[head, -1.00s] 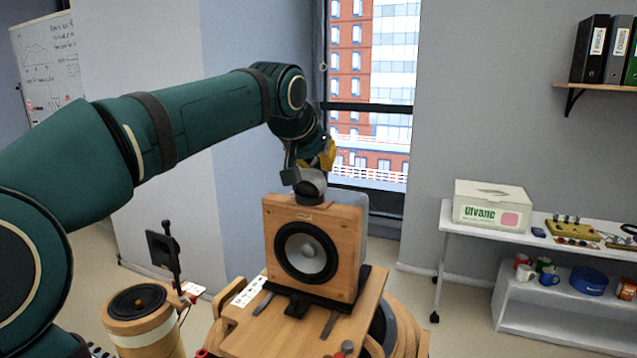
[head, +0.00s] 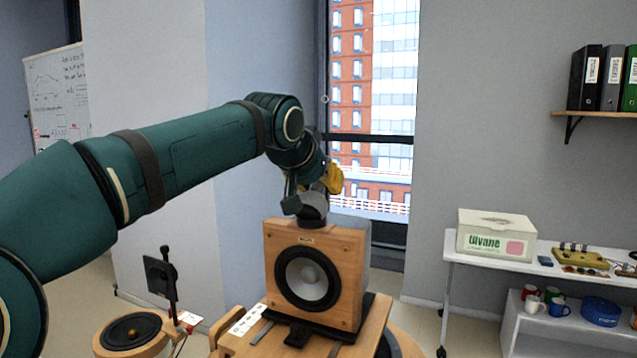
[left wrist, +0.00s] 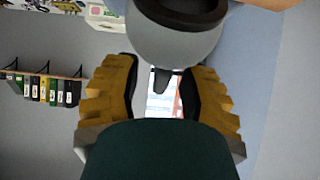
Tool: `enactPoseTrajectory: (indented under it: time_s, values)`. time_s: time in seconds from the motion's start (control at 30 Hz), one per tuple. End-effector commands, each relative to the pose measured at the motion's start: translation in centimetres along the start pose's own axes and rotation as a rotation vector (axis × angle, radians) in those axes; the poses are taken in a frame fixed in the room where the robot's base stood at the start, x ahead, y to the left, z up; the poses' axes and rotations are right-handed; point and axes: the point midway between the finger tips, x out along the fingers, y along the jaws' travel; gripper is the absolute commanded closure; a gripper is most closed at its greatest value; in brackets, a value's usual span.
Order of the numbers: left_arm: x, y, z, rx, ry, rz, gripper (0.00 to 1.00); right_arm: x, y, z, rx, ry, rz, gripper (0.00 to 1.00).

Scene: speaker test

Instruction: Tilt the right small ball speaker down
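A small grey ball speaker (head: 312,212) sits on top of a wooden box speaker (head: 343,260) in the head view. In the left wrist view the ball (left wrist: 180,45) shows large at the top, with a black ring on it and a narrow dark tab below. My left gripper (head: 318,180) is right above and behind the ball, its yellow fingers partly hidden. In the wrist view its fingers (left wrist: 162,88) are apart, with the tab in the gap and clear space on both sides. Contact with the ball cannot be told. My right gripper is not in view.
The box speaker stands on a wooden stand (head: 265,345). A round wooden piece with a dark cone (head: 130,333) and a black panel on a post (head: 160,277) are at left. A white shelf (head: 460,243) with a carton (head: 495,232) stands at right.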

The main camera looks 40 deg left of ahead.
Motion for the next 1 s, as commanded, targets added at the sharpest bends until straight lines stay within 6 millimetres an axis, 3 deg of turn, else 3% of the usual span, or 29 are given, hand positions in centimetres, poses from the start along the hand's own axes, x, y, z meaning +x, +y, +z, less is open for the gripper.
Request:
enactPoseTrajectory:
  time_s: [0.23,0.37,0.8,1.0]
  values:
    - [-0.2,0.0,-0.1,0.0,0.002,0.0,0.59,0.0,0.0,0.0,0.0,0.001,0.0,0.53]
    - [-1.4,0.0,-0.1,-0.001,0.005,0.0,0.59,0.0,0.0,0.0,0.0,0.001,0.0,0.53]
    - [-9.7,0.0,-0.1,0.0,0.004,0.0,0.59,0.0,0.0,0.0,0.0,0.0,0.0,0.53]
    - [-11.7,0.0,-0.1,0.0,0.002,0.0,0.59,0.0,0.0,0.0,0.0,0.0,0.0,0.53]
